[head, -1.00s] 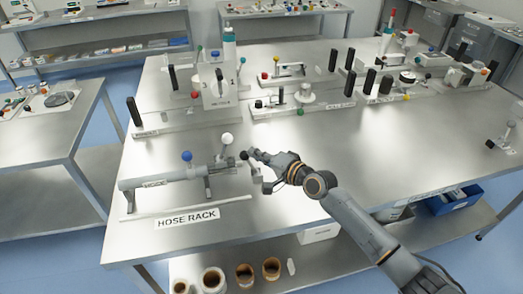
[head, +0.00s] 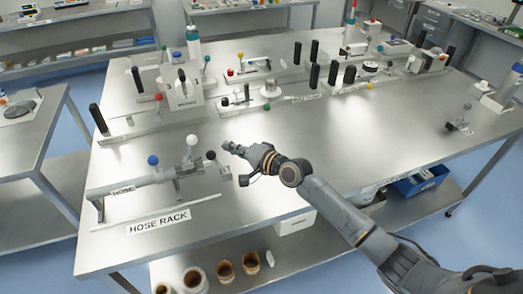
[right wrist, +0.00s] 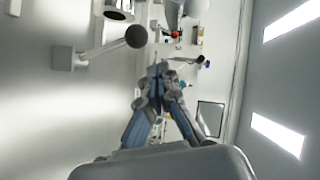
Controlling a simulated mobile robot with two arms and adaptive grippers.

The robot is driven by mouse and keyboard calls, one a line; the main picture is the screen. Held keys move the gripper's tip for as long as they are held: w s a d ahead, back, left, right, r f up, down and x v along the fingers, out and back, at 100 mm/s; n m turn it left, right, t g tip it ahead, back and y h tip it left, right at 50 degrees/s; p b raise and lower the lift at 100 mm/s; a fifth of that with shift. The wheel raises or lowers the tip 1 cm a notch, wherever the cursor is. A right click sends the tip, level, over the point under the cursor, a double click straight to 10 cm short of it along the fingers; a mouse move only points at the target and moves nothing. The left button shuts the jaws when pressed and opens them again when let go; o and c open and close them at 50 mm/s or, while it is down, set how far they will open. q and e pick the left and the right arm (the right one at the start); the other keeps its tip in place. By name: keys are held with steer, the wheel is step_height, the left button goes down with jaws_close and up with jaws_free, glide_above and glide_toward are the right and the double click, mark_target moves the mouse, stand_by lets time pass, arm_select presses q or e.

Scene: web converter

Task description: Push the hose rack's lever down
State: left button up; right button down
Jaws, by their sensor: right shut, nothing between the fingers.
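The hose rack (head: 150,183) lies along the near left part of the steel table, with its HOSE RACK label (head: 158,222) in front. A blue ball (head: 153,160) and a white ball (head: 192,140) stand up on it. A short lever with a black ball (head: 211,155) is at its right end. My right gripper (head: 226,145) is shut and empty, just right of the black ball, with a small gap. In the right wrist view the black ball (right wrist: 136,36) on its pale rod is up and left of the closed fingertips (right wrist: 158,70). My left gripper is out of view.
Behind the rack stand other fixtures with black posts and a white box (head: 178,90). The table right of my right arm is mostly clear. Rolls (head: 225,270) sit on the shelf below, with a blue bin (head: 420,182) at right.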

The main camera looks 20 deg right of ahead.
arm_select(q)
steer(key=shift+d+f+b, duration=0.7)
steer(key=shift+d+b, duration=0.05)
steer(key=shift+b, duration=0.25)
arm_select(e)
steer(key=r+v, duration=0.1)
steer(key=v, duration=0.9)
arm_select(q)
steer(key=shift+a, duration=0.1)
arm_select(e)
steer(key=shift+s, duration=0.1)
